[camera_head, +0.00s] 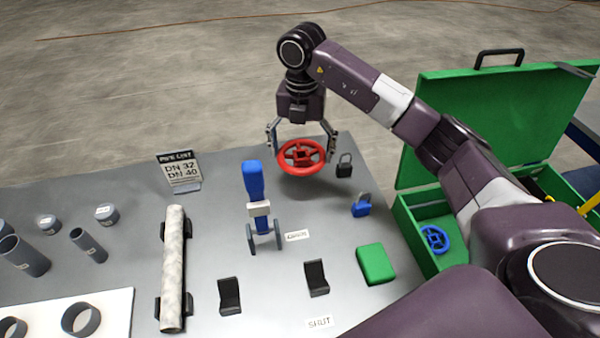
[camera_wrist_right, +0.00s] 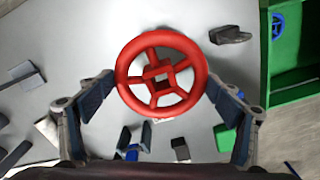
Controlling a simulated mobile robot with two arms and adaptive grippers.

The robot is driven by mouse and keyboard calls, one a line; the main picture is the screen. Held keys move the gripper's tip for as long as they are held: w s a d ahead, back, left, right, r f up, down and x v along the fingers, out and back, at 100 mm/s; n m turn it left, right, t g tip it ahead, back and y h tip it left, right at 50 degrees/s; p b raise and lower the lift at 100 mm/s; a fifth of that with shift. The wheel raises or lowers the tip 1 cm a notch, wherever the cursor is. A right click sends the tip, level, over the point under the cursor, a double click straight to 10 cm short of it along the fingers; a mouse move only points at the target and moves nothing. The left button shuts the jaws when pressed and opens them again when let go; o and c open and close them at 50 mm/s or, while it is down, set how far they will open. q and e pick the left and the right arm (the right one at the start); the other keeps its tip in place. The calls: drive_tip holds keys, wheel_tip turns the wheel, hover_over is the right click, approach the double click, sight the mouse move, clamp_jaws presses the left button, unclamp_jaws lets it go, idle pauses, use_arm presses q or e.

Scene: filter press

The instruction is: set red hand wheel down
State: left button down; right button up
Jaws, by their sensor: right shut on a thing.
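A red hand wheel (camera_head: 301,154) is at the far edge of the grey table, toward its right side. My right gripper (camera_head: 302,140) comes from above and is shut on the wheel, one finger at each side of the rim. In the right wrist view the wheel (camera_wrist_right: 161,73) sits between the two fingers of the gripper (camera_wrist_right: 160,95), with its square hub facing the camera. A shadow lies on the table beneath the wheel; I cannot tell whether it touches the surface. My left gripper is in neither view.
A black padlock (camera_head: 344,165) is close to the wheel's right. A blue-handled valve (camera_head: 254,182) stands to its left front. A blue padlock (camera_head: 361,205) and green block (camera_head: 375,264) lie nearer. An open green toolbox (camera_head: 405,222) holding a blue wheel (camera_head: 435,239) is at right.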

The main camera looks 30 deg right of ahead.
wheel_tip(320, 180, down, 7)
drive_tip(key=shift+f+p, duration=0.15)
drive_tip(key=shift+p, duration=0.4)
drive_tip(key=shift+f, duration=0.3)
drive_tip(key=o, duration=1.4)
drive_tip(key=shift+f, duration=0.15)
